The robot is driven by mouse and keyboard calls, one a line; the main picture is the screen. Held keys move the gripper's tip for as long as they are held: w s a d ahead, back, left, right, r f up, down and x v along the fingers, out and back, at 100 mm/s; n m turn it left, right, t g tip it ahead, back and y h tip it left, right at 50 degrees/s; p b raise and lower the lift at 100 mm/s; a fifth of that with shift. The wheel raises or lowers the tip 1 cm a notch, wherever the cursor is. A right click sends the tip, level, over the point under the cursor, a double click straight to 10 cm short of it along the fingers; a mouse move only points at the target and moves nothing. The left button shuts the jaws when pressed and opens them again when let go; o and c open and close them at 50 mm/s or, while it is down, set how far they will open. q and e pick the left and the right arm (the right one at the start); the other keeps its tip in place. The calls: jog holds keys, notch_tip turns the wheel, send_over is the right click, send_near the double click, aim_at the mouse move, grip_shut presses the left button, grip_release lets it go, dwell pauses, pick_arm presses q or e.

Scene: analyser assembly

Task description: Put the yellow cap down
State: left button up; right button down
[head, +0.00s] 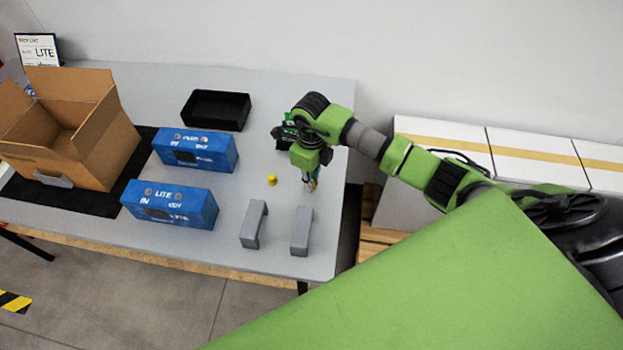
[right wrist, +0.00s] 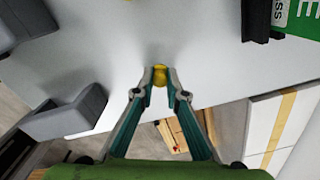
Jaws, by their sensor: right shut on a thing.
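My right gripper (head: 311,186) points down over the right part of the grey table. In the right wrist view the right gripper (right wrist: 160,82) is shut on a small yellow cap (right wrist: 160,72), held between its fingertips. The head view does not show clearly whether this cap touches the table. Another yellow cap (head: 272,180) sits on the table to the left of the gripper. My left gripper is not in view.
Two grey brackets (head: 254,225) (head: 301,231) stand near the front edge. Two blue boxes (head: 196,150) (head: 170,204), a black tray (head: 216,109) and an open carton (head: 70,130) are further left. A green item (head: 289,128) lies behind the gripper. Bare table (head: 252,160) surrounds the loose cap.

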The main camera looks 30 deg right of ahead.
jog(key=c, duration=2)
grip_release()
jog(key=shift+c, duration=0.2)
jog(key=shift+r+p, duration=0.15)
jog(key=shift+p, duration=0.15)
jog(key=shift+r, duration=0.3)
notch_tip(320, 180, up, 11)
jog(key=b, duration=0.3)
jog(key=shift+r, duration=0.15)
jog(key=shift+s, duration=0.1)
